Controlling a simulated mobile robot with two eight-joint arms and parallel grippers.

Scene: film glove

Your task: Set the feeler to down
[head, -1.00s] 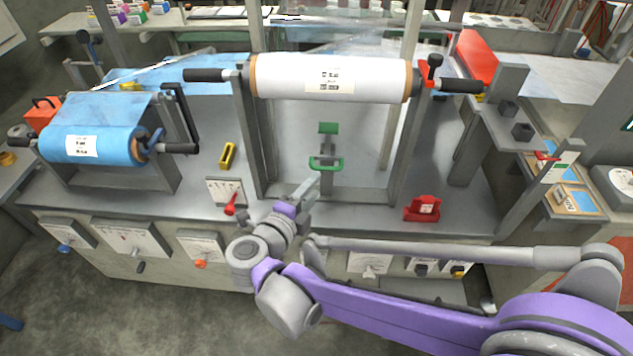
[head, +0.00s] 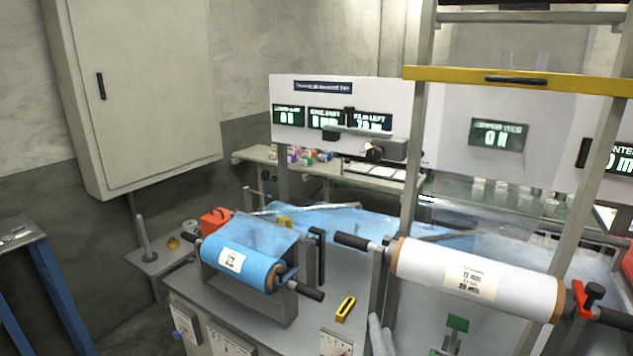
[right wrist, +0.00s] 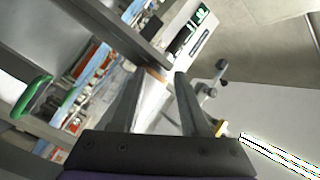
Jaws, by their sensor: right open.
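No part is labelled as the feeler, so I cannot tell for sure which it is. A green handle (right wrist: 32,97) is at the left of the right wrist view, outside my fingers. In the head view a green plate (head: 457,323) shows below the white film roll (head: 480,278), near the bottom edge. A grey bracket with a dark knob (head: 374,153) sits under the display panel at the back.
A blue film roll (head: 240,262) on a stand is at the left of the bench. A yellow handle (head: 345,308) lies between the rolls. Grey posts and a yellow crossbar (head: 520,80) frame the white roll. A white display panel (head: 310,90) stands behind.

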